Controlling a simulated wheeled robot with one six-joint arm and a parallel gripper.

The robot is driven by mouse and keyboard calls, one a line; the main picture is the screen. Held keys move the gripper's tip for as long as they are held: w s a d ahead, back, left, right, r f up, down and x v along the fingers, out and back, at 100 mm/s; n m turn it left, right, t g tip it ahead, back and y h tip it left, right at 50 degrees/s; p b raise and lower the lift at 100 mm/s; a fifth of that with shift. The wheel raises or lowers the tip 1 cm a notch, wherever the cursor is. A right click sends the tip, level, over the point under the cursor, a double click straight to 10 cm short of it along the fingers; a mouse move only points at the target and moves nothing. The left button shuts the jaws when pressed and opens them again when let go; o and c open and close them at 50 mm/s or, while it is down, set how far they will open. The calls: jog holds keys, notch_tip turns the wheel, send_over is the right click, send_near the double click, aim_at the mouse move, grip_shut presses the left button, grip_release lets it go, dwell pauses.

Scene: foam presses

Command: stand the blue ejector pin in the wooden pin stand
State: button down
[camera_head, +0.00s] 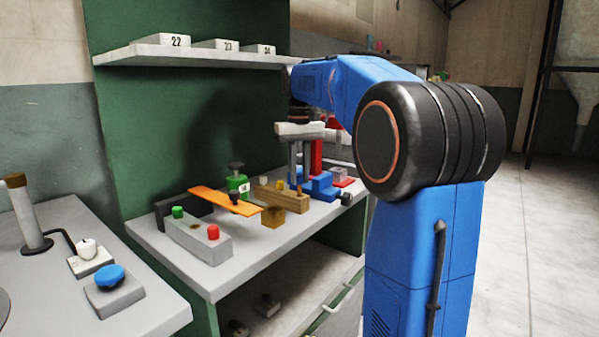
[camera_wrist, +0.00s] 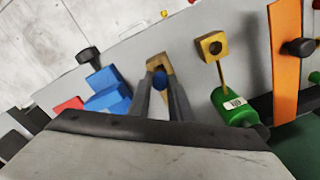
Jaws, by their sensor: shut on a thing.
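In the wrist view my gripper (camera_wrist: 162,96) has its two dark fingers close together on the blue ejector pin (camera_wrist: 160,79), whose round blue end shows between the tips. Just beyond it is the wooden pin stand (camera_wrist: 156,62), partly covered by the fingers and pin. Whether the pin is in a hole or above the stand I cannot tell.
An ochre block with a dark hole (camera_head: 268,215) stands near the stand. A green cylinder (camera_wrist: 236,106) and an orange strip (camera_head: 225,199) lie to one side, blue blocks (camera_wrist: 108,92) to the other. A grey box with green and red buttons (camera_head: 197,236) is at the bench front.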

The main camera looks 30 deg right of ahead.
aim_at(300, 175)
jog(key=shift+f, duration=1.7)
jog(key=c, duration=1.5)
grip_release()
jog(key=shift+c, duration=0.2)
notch_tip(300, 175, up, 17)
jog(key=shift+r, duration=0.15)
jog(key=s+a+f+n+t, duration=0.1)
jog(key=s+a+f, duration=0.4)
jog(key=s+f, duration=0.5)
jog(key=s+a+f+n+t, duration=0.1)
jog(key=s+a+f, duration=0.4)
jog(key=s+f, duration=0.5)
jog(key=s+a+f+t, duration=0.2)
jog(key=s+a+f, duration=0.3)
jog(key=s+f, duration=0.5)
notch_tip(300, 175, down, 6)
jog(key=shift+s+a+r+n+t, duration=0.1)
jog(key=shift+s+a+n+t, duration=0.05)
jog(key=shift+a+n+t, duration=0.25)
